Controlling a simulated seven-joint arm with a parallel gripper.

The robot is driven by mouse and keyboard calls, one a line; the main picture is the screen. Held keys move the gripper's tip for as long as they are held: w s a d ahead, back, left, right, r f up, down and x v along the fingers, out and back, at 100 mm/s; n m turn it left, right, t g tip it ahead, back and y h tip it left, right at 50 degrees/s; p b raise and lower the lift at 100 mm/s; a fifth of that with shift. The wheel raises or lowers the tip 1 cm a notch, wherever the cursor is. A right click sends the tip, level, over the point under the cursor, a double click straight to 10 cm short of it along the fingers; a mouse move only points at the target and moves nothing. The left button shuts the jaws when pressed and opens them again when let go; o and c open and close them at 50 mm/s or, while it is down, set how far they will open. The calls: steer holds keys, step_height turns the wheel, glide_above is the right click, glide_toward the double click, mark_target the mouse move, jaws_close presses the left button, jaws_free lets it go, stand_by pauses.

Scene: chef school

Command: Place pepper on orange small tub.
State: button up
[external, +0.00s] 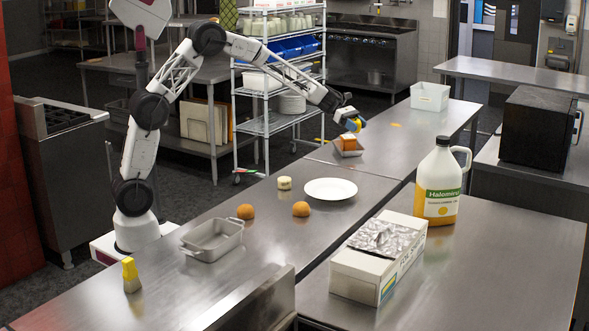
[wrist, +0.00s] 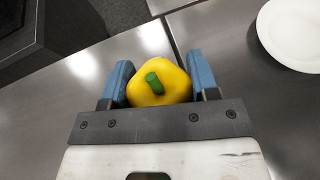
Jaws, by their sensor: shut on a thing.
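A yellow pepper with a green stem (wrist: 160,82) is held between the two blue fingers of my gripper (wrist: 160,84) in the wrist view. In the external view my gripper (external: 351,121) is over the far part of the counter, with the pepper small and partly hidden by the fingers. Just below it is a small orange tub-like thing (external: 347,143), in or against a small grey tray (external: 346,152). The pepper appears above the orange thing; whether they touch is too small to tell. The orange thing is not visible in the wrist view.
A white plate (external: 330,189), also in the wrist view (wrist: 295,32), lies nearby. Two orange-brown round items (external: 301,209), a pale cylinder (external: 284,183) and a grey pan (external: 212,241) are nearer. A white bin (external: 430,97) stands far right. A wire rack (external: 270,125) stands behind.

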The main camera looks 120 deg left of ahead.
mark_target(351, 137)
steer(key=s+a+n+y, duration=0.2)
steer(key=s+a, duration=0.7)
steer(key=a, duration=0.4)
steer(key=shift+s+r+n+y, duration=0.15)
steer(key=shift+r+n+y, duration=0.15)
steer(key=shift+r+y, duration=0.15)
steer(key=shift+f, duration=1.35)
steer(key=shift+f, duration=0.1)
steer(key=shift+f, duration=2.55)
steer(key=shift+f, duration=0.15)
steer(key=o, duration=0.9)
